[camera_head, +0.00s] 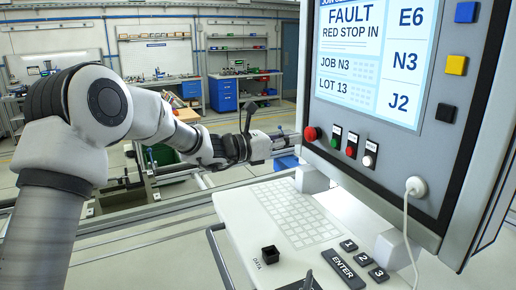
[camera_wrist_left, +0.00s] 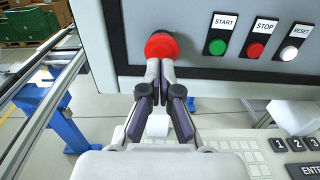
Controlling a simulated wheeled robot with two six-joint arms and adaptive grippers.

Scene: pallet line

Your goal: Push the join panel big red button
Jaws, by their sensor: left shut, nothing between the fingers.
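The big red button (camera_head: 312,133) is a round mushroom head at the lower left corner of the join panel (camera_head: 440,150). In the left wrist view the big red button (camera_wrist_left: 160,46) stands straight ahead of my fingers. My left gripper (camera_head: 294,139) reaches in from the left at the button's height. Its fingers are shut and empty, and in the left wrist view the fingertips (camera_wrist_left: 160,66) overlap the button's lower edge. I cannot tell whether they touch it. The screen (camera_head: 375,60) reads "FAULT, RED STOP IN". My right gripper is not in view.
Green START (camera_wrist_left: 220,46), red STOP (camera_wrist_left: 257,49) and white RESET (camera_wrist_left: 290,53) buttons sit right of the big button. A keyboard shelf (camera_head: 235,205) juts out below, with an ENTER key (camera_head: 343,268). A white cable (camera_head: 408,225) hangs from the panel. Workbenches stand far behind.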

